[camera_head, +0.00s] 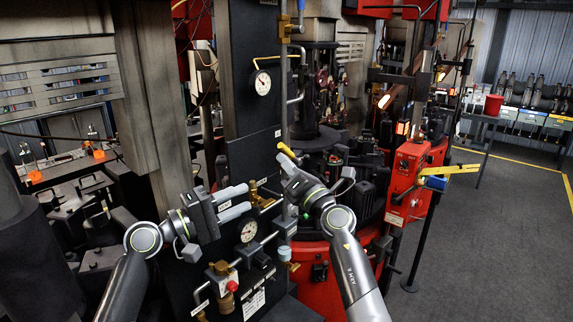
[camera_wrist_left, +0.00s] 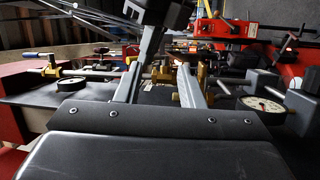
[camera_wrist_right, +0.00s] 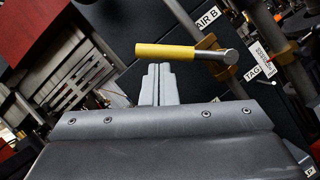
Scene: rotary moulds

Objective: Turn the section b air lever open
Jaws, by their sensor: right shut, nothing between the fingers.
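The section b air lever has a yellow grip (camera_head: 286,150) and sits beside a dark panel in the head view. In the right wrist view its yellow grip (camera_wrist_right: 165,51) lies about level, joined to a metal stem at right, near an "AIR B" label (camera_wrist_right: 207,18). My right gripper (camera_head: 283,162) is shut and empty, with its fingertips (camera_wrist_right: 158,70) just below the yellow grip in that view. I cannot tell whether they touch it. My left gripper (camera_head: 246,200) is open and empty beside brass fittings (camera_head: 258,192); its fingers (camera_wrist_left: 160,88) stand apart in the left wrist view.
A lower gauge (camera_head: 249,231), pipes and a red-knobbed valve (camera_head: 231,285) crowd the panel below my left gripper. A red control box (camera_head: 408,172) stands right. Grey floor (camera_head: 490,240) at right is clear.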

